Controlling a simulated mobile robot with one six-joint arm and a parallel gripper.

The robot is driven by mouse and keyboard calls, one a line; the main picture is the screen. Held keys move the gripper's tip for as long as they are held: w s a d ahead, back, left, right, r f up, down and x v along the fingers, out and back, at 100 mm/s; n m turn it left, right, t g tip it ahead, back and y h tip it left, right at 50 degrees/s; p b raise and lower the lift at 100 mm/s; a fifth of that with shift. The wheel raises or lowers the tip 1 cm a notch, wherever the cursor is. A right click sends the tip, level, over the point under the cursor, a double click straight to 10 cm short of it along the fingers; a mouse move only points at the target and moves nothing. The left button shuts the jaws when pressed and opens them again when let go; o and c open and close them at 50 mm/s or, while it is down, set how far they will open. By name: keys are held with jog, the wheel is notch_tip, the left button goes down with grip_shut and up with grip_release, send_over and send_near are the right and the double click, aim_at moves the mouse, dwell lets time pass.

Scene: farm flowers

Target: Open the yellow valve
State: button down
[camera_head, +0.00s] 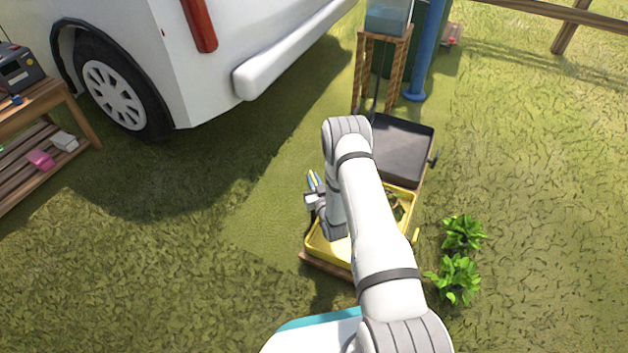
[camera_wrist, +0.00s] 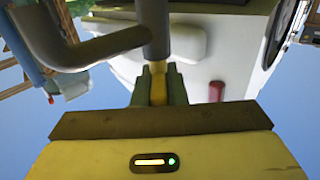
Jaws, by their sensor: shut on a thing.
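The yellow valve (camera_wrist: 158,88) shows in the wrist view as a narrow yellow piece at the end of a dark pipe. My gripper (camera_wrist: 158,80) is shut on it, with one dark finger on each side. In the head view my gripper (camera_head: 314,182) is at the left side of a yellow tray (camera_head: 318,244), partly behind my arm. A small yellow piece shows at its fingers. My arm hides the middle of the tray. How far the valve is turned cannot be told.
A grey tray (camera_head: 402,150) stands behind the yellow one. A glass tank (camera_head: 388,18) on a wooden stand and a blue post (camera_head: 428,50) are beyond. Leafy plants (camera_head: 460,278) grow at right. A white van (camera_head: 215,75) and wooden shelf (camera_head: 45,140) are at left. Grass between is clear.

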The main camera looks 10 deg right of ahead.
jog(key=n+g+y, duration=0.1)
jog(key=n+y, duration=0.1)
jog(key=y, duration=0.1)
jog(key=n+g+y+b, duration=0.1)
jog(key=n+y, duration=0.1)
jog(key=y, duration=0.1)
jog(key=shift+d+f, duration=0.1)
jog(key=shift+d, duration=0.05)
jog(key=shift+n+g+y, duration=2.5)
jog(key=shift+y, duration=0.4)
jog(key=shift+a, duration=0.2)
jog(key=c, duration=1.5)
grip_release()
jog(key=shift+o, duration=0.2)
jog(key=p+v, duration=0.2)
jog(key=v, duration=0.5)
jog(key=shift+w+d, duration=0.1)
jog(key=shift+s+d, duration=0.25)
jog(key=shift+d, duration=0.05)
